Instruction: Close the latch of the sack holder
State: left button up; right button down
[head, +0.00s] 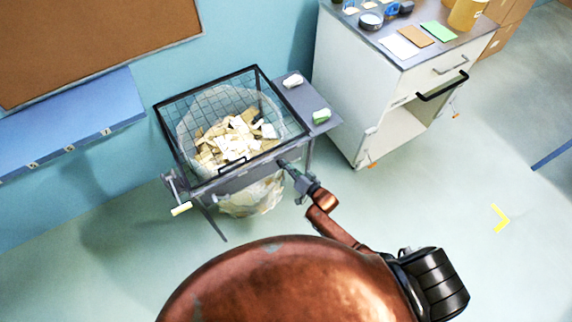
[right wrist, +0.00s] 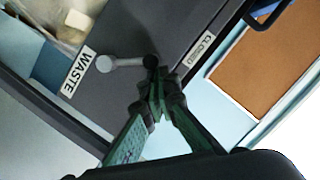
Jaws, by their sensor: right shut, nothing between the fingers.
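The sack holder (head: 215,182) is a grey stand with a black-framed wire mesh lid (head: 205,95) lying over its top. A clear sack (head: 255,195) with paper scraps hangs inside. In the right wrist view its dark front panel (right wrist: 205,22) carries a WASTE label and a CLOSED label. Between them is the latch (right wrist: 125,62), a grey bar with a round grey end and a black knob at the end nearer CLOSED. My right gripper (right wrist: 154,100) is shut and empty, its tips just below the black knob; I cannot tell whether they touch. It also shows at the holder's front right (head: 284,163).
A side shelf (head: 322,126) on the holder carries small items. A white cabinet (head: 345,90) with an open compartment stands to the right. A crank with a pale handle (head: 181,209) sticks out at the holder's left. The floor at right is mostly clear.

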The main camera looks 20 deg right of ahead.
jog(key=s+d+r+p, duration=0.4)
jog(key=s+d+r, duration=0.1)
jog(key=s, duration=0.3)
jog(key=shift+s+d+r, duration=0.15)
jog(key=shift+s, duration=0.25)
dwell(0.5)
jog(key=s+d+f+n+g+h, duration=0.1)
jog(key=s+d+f+g+h, duration=0.2)
jog(key=s+f, duration=0.8)
jog(key=s+d+f+n+g+h, duration=0.1)
jog(key=s+d+f+g, duration=0.35)
jog(key=f, duration=1.05)
jog(key=s+f+n+g, duration=0.1)
jog(key=s+f, duration=0.4)
jog(key=s, duration=0.6)
jog(key=s+f+n+g+h, duration=0.1)
jog(key=s+f+g, duration=0.2)
jog(key=s, duration=0.9)
jog(key=s+f+n+g, duration=0.1)
jog(key=s+f, duration=0.5)
jog(key=s, duration=0.6)
jog(key=shift+s+a+f+g+h, duration=0.15)
jog(key=shift+a+f+g+h, duration=0.2)
jog(key=shift+g, duration=0.3)
